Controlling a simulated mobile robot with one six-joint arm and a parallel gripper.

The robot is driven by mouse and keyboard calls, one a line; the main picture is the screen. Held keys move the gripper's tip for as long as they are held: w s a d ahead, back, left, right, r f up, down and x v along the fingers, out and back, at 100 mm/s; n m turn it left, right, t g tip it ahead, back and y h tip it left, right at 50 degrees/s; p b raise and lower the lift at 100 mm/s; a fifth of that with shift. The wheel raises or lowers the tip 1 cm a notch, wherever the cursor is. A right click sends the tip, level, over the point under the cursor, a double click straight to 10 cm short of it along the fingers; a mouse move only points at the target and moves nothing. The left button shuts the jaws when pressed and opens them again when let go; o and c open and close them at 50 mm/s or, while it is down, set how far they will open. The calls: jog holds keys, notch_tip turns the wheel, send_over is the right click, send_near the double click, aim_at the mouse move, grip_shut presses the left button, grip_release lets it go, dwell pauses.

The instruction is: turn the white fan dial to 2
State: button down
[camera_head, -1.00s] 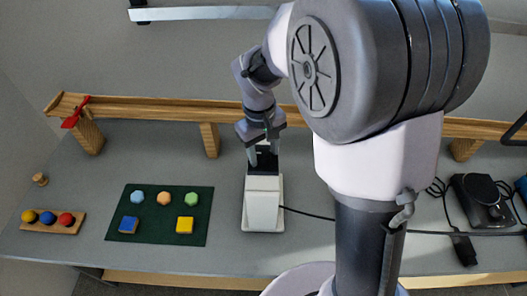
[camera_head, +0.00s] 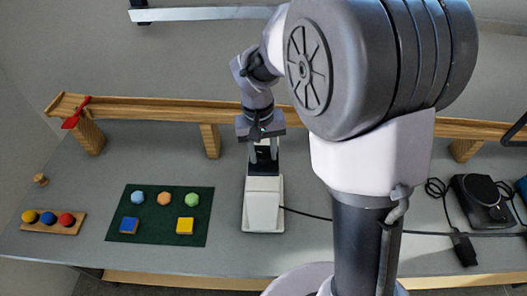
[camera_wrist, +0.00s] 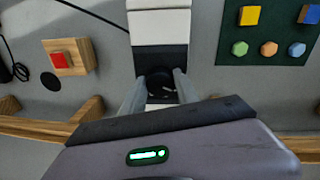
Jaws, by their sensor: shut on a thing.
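The white fan unit (camera_head: 263,208) stands on the table, with a black panel at its far end. In the wrist view its white body (camera_wrist: 160,27) is at the top and the black panel (camera_wrist: 160,58) lies below it. A dark round dial (camera_wrist: 161,84) with small pale marks is on the panel. My gripper (camera_wrist: 160,82) has one finger on each side of the dial and is shut on it. In the head view my gripper (camera_head: 263,153) reaches down over the panel. The dial's setting cannot be read.
A green mat (camera_head: 160,229) with coloured blocks lies left of the fan. A wooden rail (camera_head: 345,120) runs behind it. A cable leads right toward a black device (camera_head: 482,204). A red button on a wooden block (camera_wrist: 66,58) shows in the wrist view.

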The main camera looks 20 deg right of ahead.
aim_at(259, 152)
jog(key=m, duration=0.5)
jog(key=shift+m, duration=0.3)
jog(key=m+b, duration=0.1)
jog(key=m, duration=0.4)
jog(key=shift+w+g, duration=0.15)
jog(key=shift+g, duration=0.15)
jog(key=shift+m, duration=0.4)
jog(key=shift+a, duration=0.1)
jog(key=c, duration=0.9)
grip_release()
notch_tip(259, 152, up, 17)
jog(key=w+p, duration=0.1)
jog(key=p, duration=0.5)
jog(key=shift+a+r, duration=0.2)
jog(key=shift+a, duration=0.05)
jog(key=shift+y, duration=0.3)
